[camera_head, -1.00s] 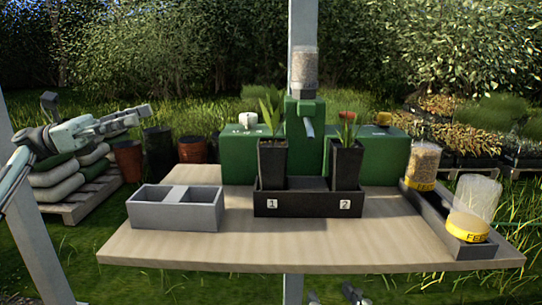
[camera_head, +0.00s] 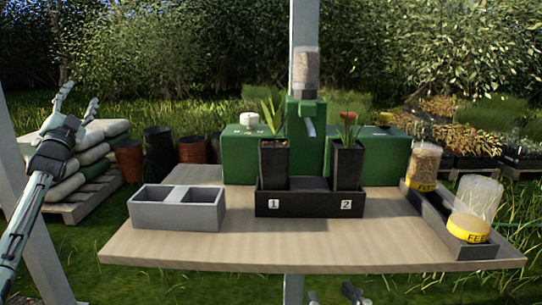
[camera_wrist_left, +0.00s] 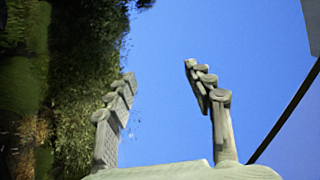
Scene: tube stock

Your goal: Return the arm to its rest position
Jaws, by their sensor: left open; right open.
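My left gripper (camera_head: 78,101) is at the left side of the head view, off the table's left edge and pointing upward. Its two fingers are spread and hold nothing. In the left wrist view the open fingers (camera_wrist_left: 165,100) stand apart against blue sky, with foliage to the left. My right gripper (camera_head: 333,294) shows only in part at the bottom edge of the head view, in front of the table; its two dark tips are apart with nothing between them.
The wooden table (camera_head: 270,244) bears a grey two-part bin (camera_head: 178,215), a black tray (camera_head: 308,203) with two potted plants, a green dispenser (camera_head: 306,130), and a feed-jar rack (camera_head: 432,215) at right. Stacked sacks (camera_head: 95,165) lie behind my left arm. The table front is clear.

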